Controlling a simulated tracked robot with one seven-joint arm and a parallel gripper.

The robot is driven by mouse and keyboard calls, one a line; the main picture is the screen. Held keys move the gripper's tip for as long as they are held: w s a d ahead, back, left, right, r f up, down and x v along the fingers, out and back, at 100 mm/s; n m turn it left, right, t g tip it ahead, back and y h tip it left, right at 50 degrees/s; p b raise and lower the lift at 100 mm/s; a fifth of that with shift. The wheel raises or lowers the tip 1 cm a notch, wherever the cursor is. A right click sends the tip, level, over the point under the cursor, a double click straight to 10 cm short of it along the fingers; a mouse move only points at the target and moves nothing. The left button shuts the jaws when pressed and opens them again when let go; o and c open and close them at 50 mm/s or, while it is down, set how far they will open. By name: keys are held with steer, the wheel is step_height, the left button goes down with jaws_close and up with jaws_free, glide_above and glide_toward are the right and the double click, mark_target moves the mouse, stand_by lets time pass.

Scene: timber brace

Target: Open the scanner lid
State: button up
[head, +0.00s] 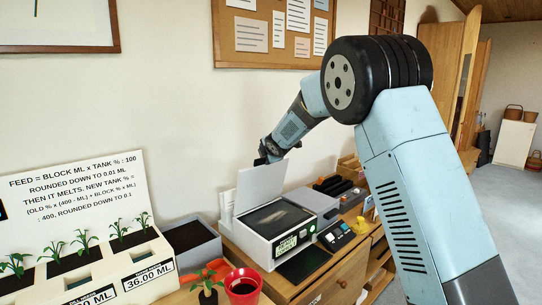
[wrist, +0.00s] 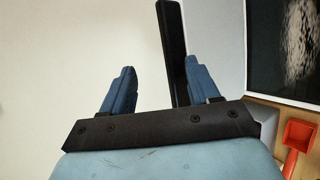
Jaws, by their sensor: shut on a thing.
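The scanner (head: 272,228) is a pale box with a dark glass bed and a small green display at its front. Its light grey lid (head: 262,187) is raised and stands nearly upright at the back left of the bed, so the glass is uncovered. My gripper (head: 270,151) is at the top edge of the lid, shut on it. In the wrist view a dark bar (wrist: 172,50), apparently the lid's edge or handle, stands between my gripper's (wrist: 160,78) two blue fingers, close to the right one. The dark glass (wrist: 285,45) shows at the upper right.
A grey bin (head: 192,245) and a planter (head: 90,265) with seedlings stand left of the scanner. A red pot (head: 242,288) and a small potted plant (head: 208,290) are in front.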

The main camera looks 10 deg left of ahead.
steer(key=v, duration=1.2)
steer(key=shift+d+r, duration=0.2)
steer(key=shift+d, duration=0.05)
steer(key=shift+s, duration=0.15)
steer(key=s+d+r+m+g+h, duration=0.1)
steer(key=s+d+r+m+h, duration=0.1)
steer(key=s+d+m, duration=0.85)
steer(key=s+d+r+m+g+h, duration=0.1)
steer(key=s+d+r+m+h, duration=0.15)
steer(key=s+d, duration=0.85)
steer(key=s+d+f+m+g, duration=0.2)
steer(key=s+d+m, duration=0.3)
steer(key=s, duration=0.6)
steer(key=s+d+f+m+g, duration=0.1)
steer(key=s+d+f+m, duration=0.3)
steer(key=s, duration=0.7)
steer(key=d+m, duration=0.2)
steer(key=m, duration=0.1)
steer(key=shift+s+d+g, duration=0.2)
steer(key=shift+s+g, duration=0.15)
steer(key=shift+g, duration=0.05)
